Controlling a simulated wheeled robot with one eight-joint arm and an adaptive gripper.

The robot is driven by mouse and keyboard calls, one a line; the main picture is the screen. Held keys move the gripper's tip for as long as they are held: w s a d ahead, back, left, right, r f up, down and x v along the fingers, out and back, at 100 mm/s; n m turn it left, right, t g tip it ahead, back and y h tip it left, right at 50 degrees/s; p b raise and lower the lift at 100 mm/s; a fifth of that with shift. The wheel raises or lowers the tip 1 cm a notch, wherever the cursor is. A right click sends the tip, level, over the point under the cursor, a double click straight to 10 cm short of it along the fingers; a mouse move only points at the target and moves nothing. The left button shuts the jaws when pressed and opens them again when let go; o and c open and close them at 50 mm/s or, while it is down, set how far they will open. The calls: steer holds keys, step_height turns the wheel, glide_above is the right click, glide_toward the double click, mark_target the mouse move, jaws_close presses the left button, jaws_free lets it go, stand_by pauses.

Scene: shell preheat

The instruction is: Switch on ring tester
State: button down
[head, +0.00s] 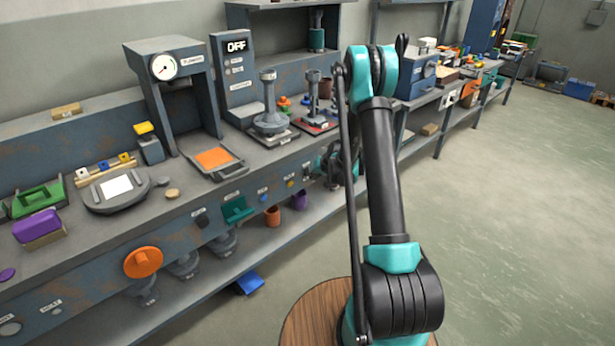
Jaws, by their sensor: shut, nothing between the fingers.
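A grey-blue upright unit (237,85) stands at the back of the bench, left of my arm. Its display (236,46) reads OFF, and small controls and labels sit below it. The labels are too small to read, so I cannot tell for sure that this is the ring tester. My gripper (333,172) is shut and empty near the bench's front edge, right of the unit and lower in the picture. My own arm partly hides it. It appears apart from the unit.
A gauge press (173,66) stands left of the unit, with an orange-topped plate (214,158) in front. Grey stands (268,112) are between the unit and my arm. An orange knob (143,262) sticks out of the bench front. The floor at right is clear.

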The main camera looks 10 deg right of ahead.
steer(key=shift+w+a, duration=0.1)
stand_by(0.7)
steer(key=shift+w+a, duration=0.15)
steer(key=shift+w, duration=0.1)
steer(key=shift+w+a+f, duration=0.1)
steer(key=shift+w+a, duration=0.1)
steer(key=shift+w, duration=0.1)
stand_by(0.7)
steer(key=shift+s, duration=0.1)
steer(key=shift+s+d, duration=0.45)
steer(key=shift+s, duration=0.1)
stand_by(0.4)
steer(key=shift+s+d+r, duration=0.2)
steer(key=shift+s+d, duration=0.55)
steer(key=shift+s, duration=0.25)
steer(key=shift+s+d+r, duration=0.2)
steer(key=shift+s+d, duration=0.5)
steer(key=shift+s, duration=0.3)
steer(key=shift+r, duration=0.1)
